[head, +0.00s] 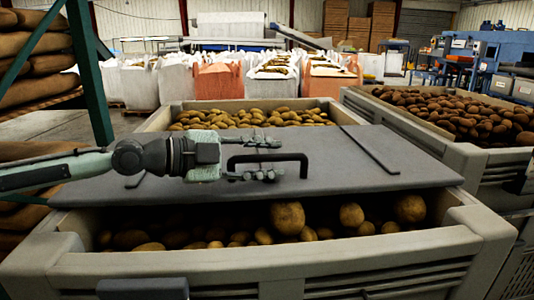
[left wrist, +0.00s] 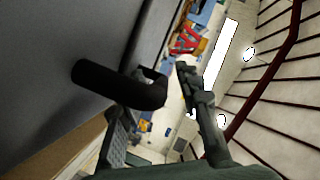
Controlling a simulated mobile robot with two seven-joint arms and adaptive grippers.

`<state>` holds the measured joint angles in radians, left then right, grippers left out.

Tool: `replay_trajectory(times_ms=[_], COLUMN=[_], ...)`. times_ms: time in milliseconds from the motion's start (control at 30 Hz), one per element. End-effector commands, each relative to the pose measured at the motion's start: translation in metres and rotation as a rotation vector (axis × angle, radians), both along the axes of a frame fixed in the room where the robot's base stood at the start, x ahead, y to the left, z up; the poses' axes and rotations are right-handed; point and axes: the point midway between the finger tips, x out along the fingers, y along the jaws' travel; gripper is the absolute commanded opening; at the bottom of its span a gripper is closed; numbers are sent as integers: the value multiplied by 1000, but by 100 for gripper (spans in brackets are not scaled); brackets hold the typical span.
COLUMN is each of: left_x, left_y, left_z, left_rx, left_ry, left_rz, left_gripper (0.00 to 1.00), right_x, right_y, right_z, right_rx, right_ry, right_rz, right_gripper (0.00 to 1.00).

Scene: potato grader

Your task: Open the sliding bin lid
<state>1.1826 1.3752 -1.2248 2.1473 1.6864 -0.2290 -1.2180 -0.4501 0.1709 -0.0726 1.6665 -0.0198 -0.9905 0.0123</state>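The bin lid (head: 345,165) is a flat grey panel lying across the middle of a large grey bin (head: 270,262). Potatoes show in front of the lid (head: 287,217) and behind it (head: 245,118). A black bar handle (head: 290,157) stands on the lid; it also shows in the left wrist view (left wrist: 110,82). My left gripper (head: 265,158) reaches in from the left over the lid, with its fingers apart above and below the handle bar in the picture. In the left wrist view the open fingers (left wrist: 158,118) are near the handle's bend; contact cannot be told. My right gripper is not in view.
Another bin (head: 410,128) full of potatoes stands close on the right. A green rack post (head: 90,70) and stacked brown sacks (head: 38,60) stand on the left. White and orange bags (head: 220,80) line the back.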

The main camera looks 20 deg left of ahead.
Motion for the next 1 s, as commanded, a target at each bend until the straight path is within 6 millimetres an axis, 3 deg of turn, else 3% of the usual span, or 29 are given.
replay_trajectory(times_ms=[267, 533, 1000], left_x=[0, 0, 5], left_y=[0, 0, 2], left_z=[0, 0, -3], left_rx=[0, 1, 3], left_ry=[0, -1, -2], left_rz=[0, 0, 2], left_gripper=[33, 0, 0], right_x=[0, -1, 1], right_y=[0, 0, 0], right_z=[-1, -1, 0], right_rx=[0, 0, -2], right_ry=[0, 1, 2], right_rz=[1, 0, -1], right_gripper=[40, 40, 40])
